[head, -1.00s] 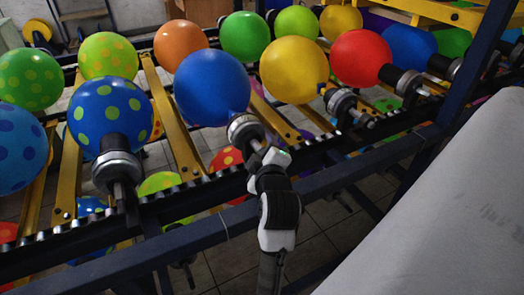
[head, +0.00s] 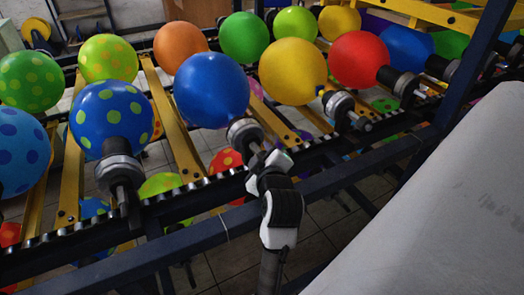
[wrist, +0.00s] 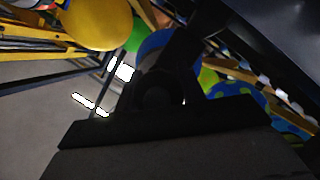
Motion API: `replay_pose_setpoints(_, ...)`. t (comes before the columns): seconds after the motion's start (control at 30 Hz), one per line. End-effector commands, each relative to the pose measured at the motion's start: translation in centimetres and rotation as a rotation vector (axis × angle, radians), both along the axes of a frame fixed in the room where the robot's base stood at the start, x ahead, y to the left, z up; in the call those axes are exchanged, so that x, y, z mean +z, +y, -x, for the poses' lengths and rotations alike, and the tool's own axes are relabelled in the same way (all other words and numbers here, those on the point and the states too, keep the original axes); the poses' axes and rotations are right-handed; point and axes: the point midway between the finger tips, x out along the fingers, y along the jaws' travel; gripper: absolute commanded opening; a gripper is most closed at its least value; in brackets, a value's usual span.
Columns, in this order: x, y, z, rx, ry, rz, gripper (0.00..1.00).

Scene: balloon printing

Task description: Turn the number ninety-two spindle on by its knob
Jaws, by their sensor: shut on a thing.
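The plain blue balloon (head: 211,90) sits on a grey metal spindle (head: 244,133) near the middle of the rack in the head view. No number is readable on it. My gripper (head: 266,162) is at the lower end of this spindle, shut on its knob. The knob itself is hidden by the fingers. In the wrist view, the gripper (wrist: 160,95) is a dark silhouette that blocks the middle, and a blue balloon shows partly behind it.
A spindle with a blue dotted balloon (head: 112,118) stands to the left, and one with a yellow balloon (head: 293,71) to the right. A dark rail (head: 215,232) runs in front of the spindles. A large pale surface (head: 430,220) fills the lower right.

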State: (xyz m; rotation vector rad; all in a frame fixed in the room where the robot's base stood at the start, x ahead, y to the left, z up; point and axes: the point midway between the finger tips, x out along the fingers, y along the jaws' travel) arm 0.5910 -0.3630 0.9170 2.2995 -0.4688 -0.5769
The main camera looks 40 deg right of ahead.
Motion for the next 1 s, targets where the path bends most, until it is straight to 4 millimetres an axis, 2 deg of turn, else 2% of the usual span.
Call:
replay_pose_setpoints(0.13, 0.52, 0.08, -0.09, 0.002, -0.029, -0.127, 0.17)
replay_pose_setpoints(1.0, 0.25, 0.36, -0.17, 0.001, -0.224, -0.931, 0.17)
